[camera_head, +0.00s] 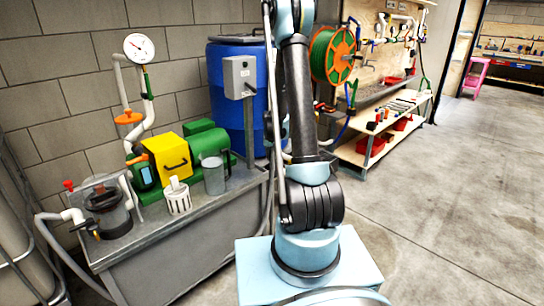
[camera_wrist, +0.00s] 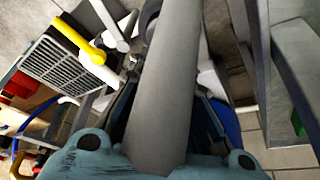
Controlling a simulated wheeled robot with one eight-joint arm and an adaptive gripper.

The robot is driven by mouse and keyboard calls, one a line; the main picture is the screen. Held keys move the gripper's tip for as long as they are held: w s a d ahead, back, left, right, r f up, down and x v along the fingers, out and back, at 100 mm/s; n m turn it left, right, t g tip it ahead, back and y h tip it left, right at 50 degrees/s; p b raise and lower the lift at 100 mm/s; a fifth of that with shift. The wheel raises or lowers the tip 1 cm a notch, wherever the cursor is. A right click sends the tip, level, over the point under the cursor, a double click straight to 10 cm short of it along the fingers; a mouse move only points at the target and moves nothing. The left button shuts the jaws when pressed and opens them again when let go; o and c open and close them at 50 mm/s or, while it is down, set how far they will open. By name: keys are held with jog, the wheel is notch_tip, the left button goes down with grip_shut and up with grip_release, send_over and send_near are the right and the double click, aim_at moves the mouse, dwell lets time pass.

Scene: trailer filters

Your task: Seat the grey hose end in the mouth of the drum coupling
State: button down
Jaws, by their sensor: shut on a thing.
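In the wrist view a thick grey hose end (camera_wrist: 168,80) runs up the middle of the picture between the fingers of my gripper (camera_wrist: 167,88). The gripper is shut on it, and its far end lies near the top edge. The head view does not show my gripper; my arm rises out of the top of that picture. The blue drum (camera_head: 224,78) stands behind my arm in the head view, partly hidden by it and by a grey box. I cannot make out the drum coupling or its mouth in either view.
A pressure gauge (camera_head: 139,47) stands behind. A hose reel (camera_head: 331,55) and shelf are at the right. The right floor is open.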

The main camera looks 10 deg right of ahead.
jog(key=shift+f, duration=0.2)
jog(key=c, duration=1.4)
grip_release()
jog(key=v, duration=1.1)
jog(key=shift+r, duration=0.4)
jog(key=shift+s, duration=0.15)
